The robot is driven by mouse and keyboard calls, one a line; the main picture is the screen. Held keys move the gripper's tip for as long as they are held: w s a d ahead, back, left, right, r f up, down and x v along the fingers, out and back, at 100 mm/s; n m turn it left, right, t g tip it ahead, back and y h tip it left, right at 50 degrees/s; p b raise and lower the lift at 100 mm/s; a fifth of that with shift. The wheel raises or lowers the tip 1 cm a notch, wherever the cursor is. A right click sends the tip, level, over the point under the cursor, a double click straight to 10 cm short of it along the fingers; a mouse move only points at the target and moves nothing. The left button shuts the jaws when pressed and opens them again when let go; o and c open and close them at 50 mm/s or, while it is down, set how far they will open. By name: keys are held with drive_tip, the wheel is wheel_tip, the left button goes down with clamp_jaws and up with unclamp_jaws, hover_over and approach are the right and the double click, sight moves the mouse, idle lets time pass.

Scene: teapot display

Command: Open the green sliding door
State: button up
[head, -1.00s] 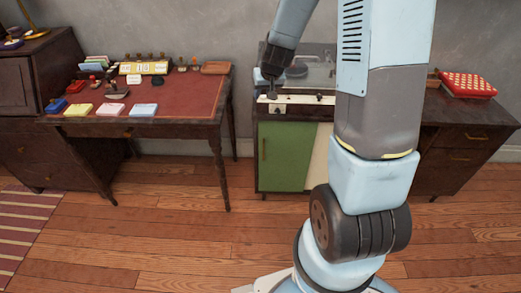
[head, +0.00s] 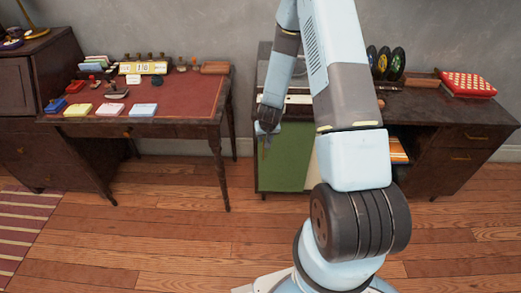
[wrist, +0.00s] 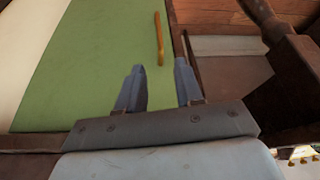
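The green sliding door (head: 287,165) is the front panel of the cabinet in the middle of the head view. It also fills much of the wrist view (wrist: 85,65). Its upright gold handle (wrist: 159,38) is near the door's side edge in the wrist view. My gripper (wrist: 160,68) is open, its two fingers apart, pointing at the door. The handle's near end lies in line with the gap between the fingertips; I cannot tell how deep they reach. In the head view my gripper (head: 266,146) covers the handle's area at the door's left.
A cream panel (wrist: 25,50) is beside the green door. The dark cabinet edge (wrist: 184,30) runs close by the finger on the right. A red-topped desk (head: 180,95) stands at left. Colourful items (head: 398,152) show in an opening at right.

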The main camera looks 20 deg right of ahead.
drive_tip(key=x, duration=1.3)
drive_tip(key=shift+w+a, duration=0.1)
drive_tip(key=shift+c, duration=0.4)
clamp_jaws()
drive_tip(key=shift+f, duration=0.1)
